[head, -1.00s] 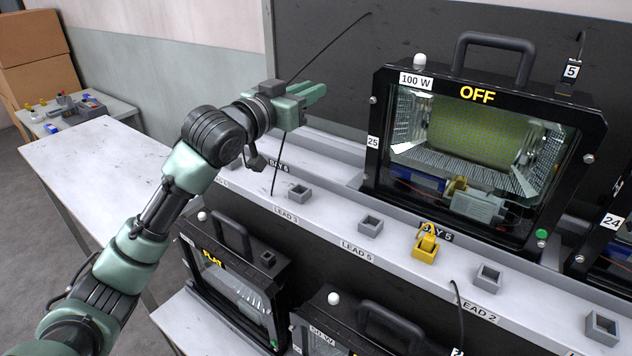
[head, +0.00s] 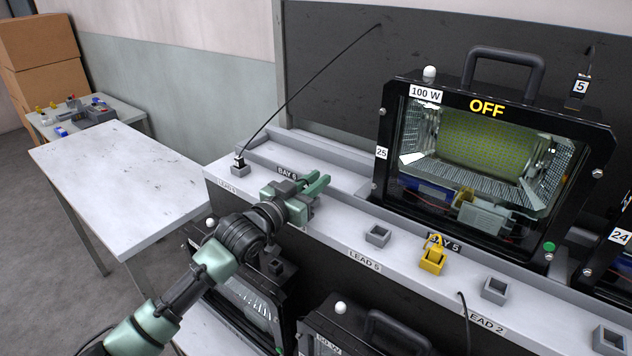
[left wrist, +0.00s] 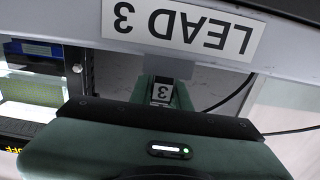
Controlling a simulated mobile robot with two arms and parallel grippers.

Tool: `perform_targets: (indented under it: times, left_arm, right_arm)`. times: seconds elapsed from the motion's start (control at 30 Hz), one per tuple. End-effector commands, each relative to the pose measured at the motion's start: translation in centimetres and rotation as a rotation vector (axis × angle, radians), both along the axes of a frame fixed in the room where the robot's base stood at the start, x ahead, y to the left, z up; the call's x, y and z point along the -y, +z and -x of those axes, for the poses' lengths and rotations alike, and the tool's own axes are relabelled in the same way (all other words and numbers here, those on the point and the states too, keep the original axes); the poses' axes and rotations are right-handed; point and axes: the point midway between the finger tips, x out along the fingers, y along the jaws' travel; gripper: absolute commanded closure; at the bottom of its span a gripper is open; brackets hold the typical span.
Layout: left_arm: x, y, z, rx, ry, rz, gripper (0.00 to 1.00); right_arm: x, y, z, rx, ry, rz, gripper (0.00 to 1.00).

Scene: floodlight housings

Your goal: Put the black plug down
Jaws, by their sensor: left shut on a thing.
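My left gripper (head: 318,186) is low over the grey ledge (head: 340,222), near the BAY 6 label. In the left wrist view it is shut on the black plug (left wrist: 162,92), which bears a white tag with a 3. The LEAD 3 label (left wrist: 180,27) shows upside down close beside it. In the head view the gripper hides the plug and the LEAD 3 holder, so I cannot tell whether the plug sits in that holder. My right gripper is not in view.
Another corded plug (head: 239,161) stands in the leftmost holder. Empty holders (head: 377,236) and a yellow block (head: 433,258) sit along the ledge. The OFF floodlight (head: 490,150) stands behind, right of my gripper. More floodlights are below. A bare table (head: 120,165) is at left.

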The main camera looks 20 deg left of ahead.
Motion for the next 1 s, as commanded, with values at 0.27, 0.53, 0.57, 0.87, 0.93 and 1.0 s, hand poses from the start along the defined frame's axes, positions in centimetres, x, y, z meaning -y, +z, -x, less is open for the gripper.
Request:
perform_targets:
  times: [0.27, 0.53, 0.57, 0.87, 0.93, 1.0]
  left_arm:
    - [0.0, -0.4, 0.0, 0.001, 0.0, -0.001, 1.0]
    - [0.0, -0.7, 0.0, 0.0, 0.0, 0.0, 0.61]
    - [0.0, -0.7, 0.0, 0.0, 0.0, 0.0, 0.61]
    - [0.0, -0.5, 0.0, 0.001, 0.0, -0.001, 0.61]
    - [-0.1, -0.5, 0.3, 0.0, 0.0, 0.0, 0.61]
    - [-0.5, -0.6, 1.2, 0.0, 0.0, 0.0, 0.61]
  right_arm:
    - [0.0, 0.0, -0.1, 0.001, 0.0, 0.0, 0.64]
    - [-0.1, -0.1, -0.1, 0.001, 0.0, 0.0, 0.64]
    - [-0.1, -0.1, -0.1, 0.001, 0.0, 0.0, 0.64]
    - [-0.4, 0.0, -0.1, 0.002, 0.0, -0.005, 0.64]
    - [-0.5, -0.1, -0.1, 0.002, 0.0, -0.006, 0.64]
    - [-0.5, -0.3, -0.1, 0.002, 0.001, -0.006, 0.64]
